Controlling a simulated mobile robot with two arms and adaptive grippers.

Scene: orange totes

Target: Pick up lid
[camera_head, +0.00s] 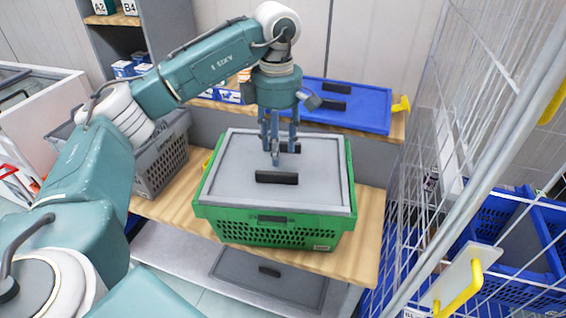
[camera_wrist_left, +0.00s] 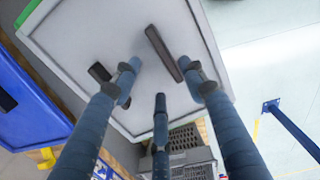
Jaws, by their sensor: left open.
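A light grey lid (camera_head: 230,185) with two dark handles lies on top of a green crate (camera_head: 275,231) on a wooden bench. The near dark handle (camera_head: 277,177) is clear of the fingers in the head view. The far handle (camera_head: 291,149) is partly behind my left gripper. My left gripper (camera_head: 279,152) points down above the far half of the lid, fingers spread and empty. In the left wrist view the lid (camera_wrist_left: 115,35) is below the three open fingers (camera_wrist_left: 160,85), with one handle (camera_wrist_left: 163,53) between two of them. Contact cannot be told. My right gripper is not in view.
A grey crate (camera_head: 163,160) stands at the left. A wire mesh cage (camera_head: 440,150) with a yellow handle stands close on the right. Another grey lid (camera_head: 270,277) lies low in front.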

